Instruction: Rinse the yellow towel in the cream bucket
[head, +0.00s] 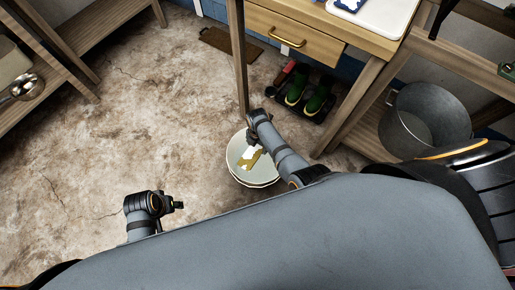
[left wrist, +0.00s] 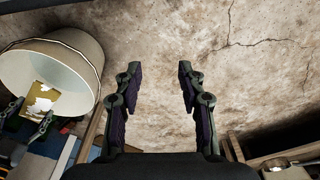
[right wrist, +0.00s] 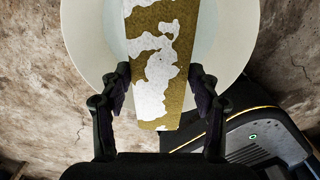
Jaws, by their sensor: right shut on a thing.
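The cream bucket (head: 235,150) stands on the floor below the front of the wooden table; it also shows in the left wrist view (left wrist: 85,50) and right wrist view (right wrist: 85,30). The yellow towel (head: 254,160), with large white patches, hangs at the bucket's mouth, and shows larger in the right wrist view (right wrist: 178,75). My right gripper (head: 254,138) is over the bucket, shut on the towel between its fingers (right wrist: 158,80). I cannot tell whether the towel's lower end touches the bucket's inside. My left gripper (head: 178,205) is open and empty, left of the bucket, its fingers apart (left wrist: 159,72).
A wooden table with a drawer (head: 295,38) stands behind the bucket, its leg (head: 238,60) close by. Green boots (head: 318,98) are under it. A metal tub (head: 425,120) sits on a shelf at right. A ladle (head: 26,87) lies at left. The left floor is clear.

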